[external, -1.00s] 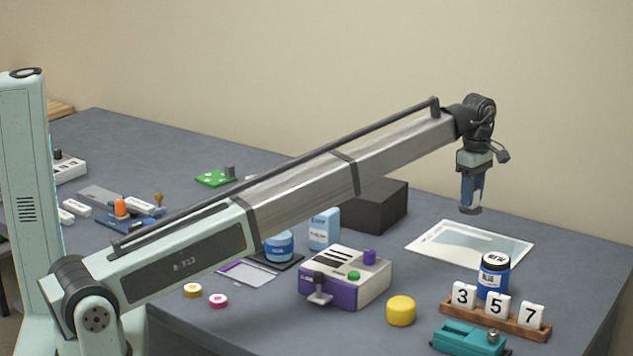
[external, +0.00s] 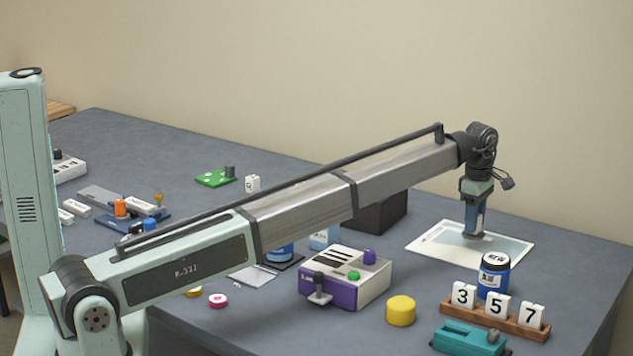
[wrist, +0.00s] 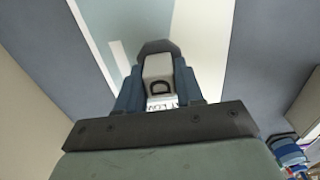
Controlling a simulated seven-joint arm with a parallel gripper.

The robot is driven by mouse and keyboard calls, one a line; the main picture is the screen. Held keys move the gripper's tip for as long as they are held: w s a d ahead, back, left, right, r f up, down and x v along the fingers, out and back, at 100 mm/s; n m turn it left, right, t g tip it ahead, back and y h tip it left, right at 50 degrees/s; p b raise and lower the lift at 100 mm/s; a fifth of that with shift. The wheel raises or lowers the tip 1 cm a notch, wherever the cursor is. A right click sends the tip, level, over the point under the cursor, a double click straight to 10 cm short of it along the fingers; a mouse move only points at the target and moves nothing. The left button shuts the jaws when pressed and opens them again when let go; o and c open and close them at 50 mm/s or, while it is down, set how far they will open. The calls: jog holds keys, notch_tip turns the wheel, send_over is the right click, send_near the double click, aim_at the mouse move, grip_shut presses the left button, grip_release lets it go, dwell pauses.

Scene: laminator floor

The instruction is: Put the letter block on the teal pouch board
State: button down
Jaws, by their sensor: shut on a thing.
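In the external view the fingers hide the block. The fingertips are very low over the board; I cannot tell whether the block touches it.
A blue jar (external: 494,276) with a black lid stands close at the board's front right. Number blocks stand on a wooden rack (external: 490,320). A dark box (external: 380,212) is left of the board. Another white lettered block (external: 252,184) stands farther left.

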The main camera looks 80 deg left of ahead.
jog(key=shift+f, duration=1.25)
jog(key=shift+f, duration=0.15)
jog(key=c, duration=0.7)
grip_release()
notch_tip(320, 180, up, 12)
jog(key=shift+r, duration=0.15)
